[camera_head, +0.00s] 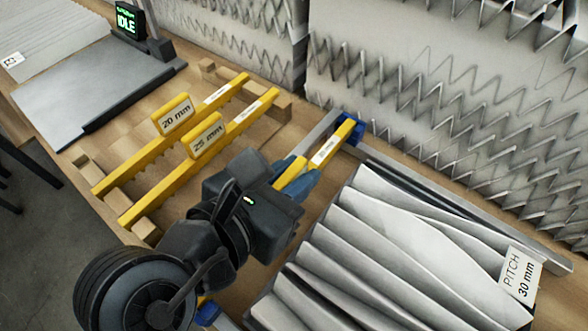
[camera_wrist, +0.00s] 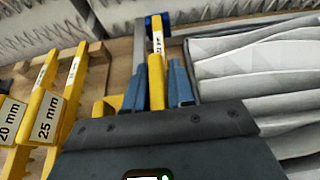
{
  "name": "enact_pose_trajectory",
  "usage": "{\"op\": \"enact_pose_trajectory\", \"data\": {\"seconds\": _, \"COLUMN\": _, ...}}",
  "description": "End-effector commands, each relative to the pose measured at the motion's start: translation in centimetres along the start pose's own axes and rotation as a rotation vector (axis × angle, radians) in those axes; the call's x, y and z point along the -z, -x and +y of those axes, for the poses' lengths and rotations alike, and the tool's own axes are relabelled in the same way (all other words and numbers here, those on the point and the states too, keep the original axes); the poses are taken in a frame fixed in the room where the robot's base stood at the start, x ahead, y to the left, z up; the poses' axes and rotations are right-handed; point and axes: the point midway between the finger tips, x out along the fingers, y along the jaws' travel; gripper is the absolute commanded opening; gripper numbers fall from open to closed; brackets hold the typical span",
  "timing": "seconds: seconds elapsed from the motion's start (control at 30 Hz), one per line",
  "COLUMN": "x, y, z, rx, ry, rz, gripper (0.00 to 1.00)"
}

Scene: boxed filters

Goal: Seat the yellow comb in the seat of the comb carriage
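The yellow comb (camera_head: 333,144) held by my gripper (camera_head: 297,181) has a small white label on its far part, too small to read. In the wrist view my gripper's blue fingers (camera_wrist: 160,85) lie close on both sides of the comb's raised yellow handle (camera_wrist: 156,75). The comb's far end is at the blue end piece of the comb carriage (camera_head: 351,124), beside a grey rail. A second blue piece (camera_head: 207,313) shows near the bottom edge, partly behind my arm. My gripper hides the comb's near part. I cannot tell whether the comb is down in the seat or just above it.
Two other yellow combs, marked 20 mm (camera_head: 172,114) and 25 mm (camera_head: 206,135), lie on a wooden rack to the left. A pleated filter with a card reading PITCH 30 mm (camera_head: 519,277) lies close on the right. A display (camera_head: 127,20) reads IDLE. Pleated stacks fill the back.

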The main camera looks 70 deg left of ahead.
Motion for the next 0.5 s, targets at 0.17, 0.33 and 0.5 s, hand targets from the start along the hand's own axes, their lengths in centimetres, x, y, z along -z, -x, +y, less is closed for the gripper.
{"op": "enact_pose_trajectory", "data": {"seconds": 0.17, "x": -0.02, "y": 0.0, "z": 0.01, "rx": 0.0, "ry": -0.001, "rz": -0.001, "gripper": 0.41}}
{"op": "enact_pose_trajectory", "data": {"seconds": 0.33, "x": -0.02, "y": 0.0, "z": 0.02, "rx": -0.001, "ry": -0.001, "rz": -0.001, "gripper": 0.45}}
{"op": "enact_pose_trajectory", "data": {"seconds": 0.5, "x": -0.23, "y": 0.1, "z": 0.05, "rx": -0.002, "ry": -0.003, "rz": -0.002, "gripper": 0.45}}
